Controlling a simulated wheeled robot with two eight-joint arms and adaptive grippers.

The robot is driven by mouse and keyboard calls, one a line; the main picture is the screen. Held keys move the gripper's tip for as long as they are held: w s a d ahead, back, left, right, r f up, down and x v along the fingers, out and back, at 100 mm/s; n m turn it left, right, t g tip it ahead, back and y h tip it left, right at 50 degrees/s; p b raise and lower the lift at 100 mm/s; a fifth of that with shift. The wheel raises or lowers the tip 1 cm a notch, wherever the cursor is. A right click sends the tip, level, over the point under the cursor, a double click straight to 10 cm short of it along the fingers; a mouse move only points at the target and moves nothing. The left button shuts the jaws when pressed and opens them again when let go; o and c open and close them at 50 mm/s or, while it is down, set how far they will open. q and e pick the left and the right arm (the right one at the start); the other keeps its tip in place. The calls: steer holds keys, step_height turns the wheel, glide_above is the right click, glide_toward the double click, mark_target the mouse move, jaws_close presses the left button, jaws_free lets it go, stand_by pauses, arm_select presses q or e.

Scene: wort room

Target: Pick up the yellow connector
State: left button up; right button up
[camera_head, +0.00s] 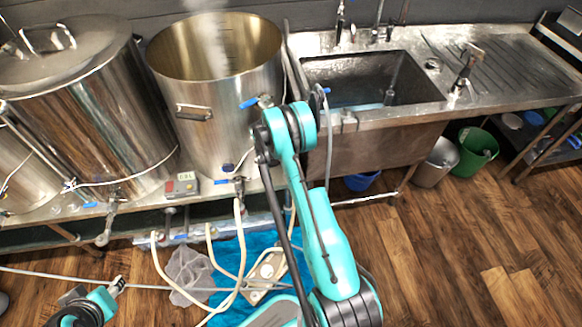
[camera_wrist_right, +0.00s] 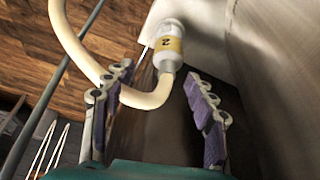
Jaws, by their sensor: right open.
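A white connector with a yellow band marked 2 (camera_wrist_right: 168,46) is on the end of a cream hose (camera_wrist_right: 75,45) in the right wrist view. My right gripper (camera_wrist_right: 159,72) is open, with the connector and the curved hose end between and just beyond its two purple-padded fingers. I see no grip on it, and I cannot tell whether a finger touches it. In the head view my right arm covers the right gripper, and I cannot make out the yellow band. My left gripper (camera_head: 117,286) is at the lower left, away from the hoses; its jaw opening is unclear.
Steel kettles stand at the left; the open one (camera_head: 215,90) steams beside my right arm. A sink (camera_head: 375,80) is to its right. Hoses (camera_head: 160,268) hang over a blue sheet (camera_head: 232,255) on the floor. A green bucket (camera_head: 477,150) stands right. The wooden floor at lower right is clear.

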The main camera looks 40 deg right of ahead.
steer(key=shift+f, duration=0.6)
steer(key=b+x, duration=0.1)
steer(key=x, duration=0.1)
steer(key=b+x, duration=0.2)
steer(key=x, duration=0.1)
steer(key=shift+w+d+f, duration=0.15)
steer(key=shift+w+f, duration=0.15)
steer(key=shift+w, duration=0.05)
steer(key=shift+r, duration=0.1)
steer(key=shift+c, duration=0.3)
jaws_close()
